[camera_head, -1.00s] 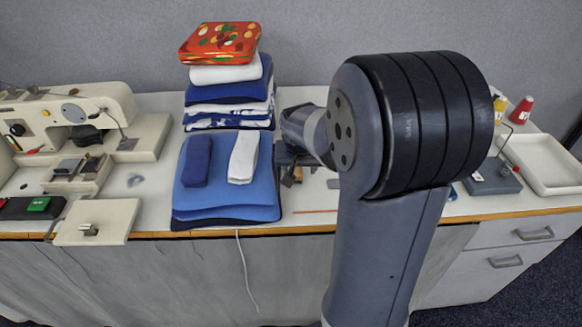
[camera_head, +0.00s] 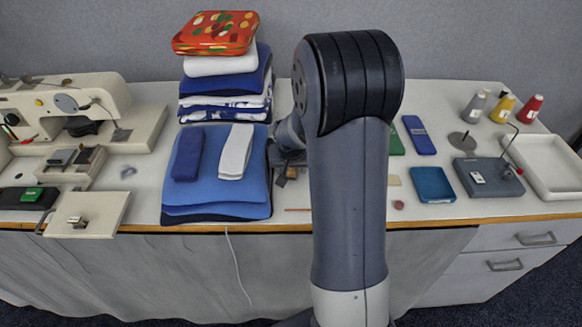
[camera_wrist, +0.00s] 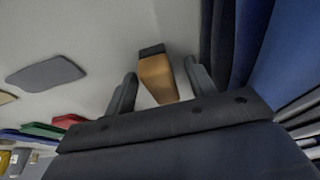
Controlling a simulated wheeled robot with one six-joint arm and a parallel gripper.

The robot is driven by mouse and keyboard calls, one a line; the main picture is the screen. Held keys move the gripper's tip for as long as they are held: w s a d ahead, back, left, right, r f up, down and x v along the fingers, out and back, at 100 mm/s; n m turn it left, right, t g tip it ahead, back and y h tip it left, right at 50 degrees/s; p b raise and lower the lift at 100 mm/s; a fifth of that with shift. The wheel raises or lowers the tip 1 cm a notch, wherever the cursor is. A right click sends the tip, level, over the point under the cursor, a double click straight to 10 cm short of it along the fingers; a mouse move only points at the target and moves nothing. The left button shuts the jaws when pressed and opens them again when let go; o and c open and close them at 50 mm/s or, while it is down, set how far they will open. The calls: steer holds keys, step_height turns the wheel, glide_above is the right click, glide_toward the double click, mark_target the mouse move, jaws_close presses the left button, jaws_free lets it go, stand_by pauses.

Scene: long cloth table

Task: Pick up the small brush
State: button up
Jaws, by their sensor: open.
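In the wrist view the small brush (camera_wrist: 158,80), with a tan wooden body and a dark end, lies on the pale table. My gripper (camera_wrist: 163,82) is open, with one dark finger on each side of the brush. The brush shows between the fingers, and no grip on it is visible. Whether either finger touches it I cannot tell. In the head view my gripper (camera_head: 287,158) is low over the table, just right of the blue folded cloth, and mostly hidden behind my arm. The brush is hard to make out there.
The folded blue cloth pile (camera_head: 215,195) stands close on the left of my gripper. A sewing machine (camera_head: 70,110) is further left. A blue tray (camera_head: 432,185), thread spools (camera_head: 502,107) and a white tray (camera_head: 548,165) are on the right. A flat grey piece (camera_wrist: 45,73) lies near the brush.

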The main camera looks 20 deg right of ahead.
steer(key=shift+c, duration=0.3)
steer(key=c, duration=1)
step_height(320, 180, up, 10)
steer(key=shift+r, duration=0.1)
steer(key=o, duration=0.5)
steer(key=c, duration=0.4)
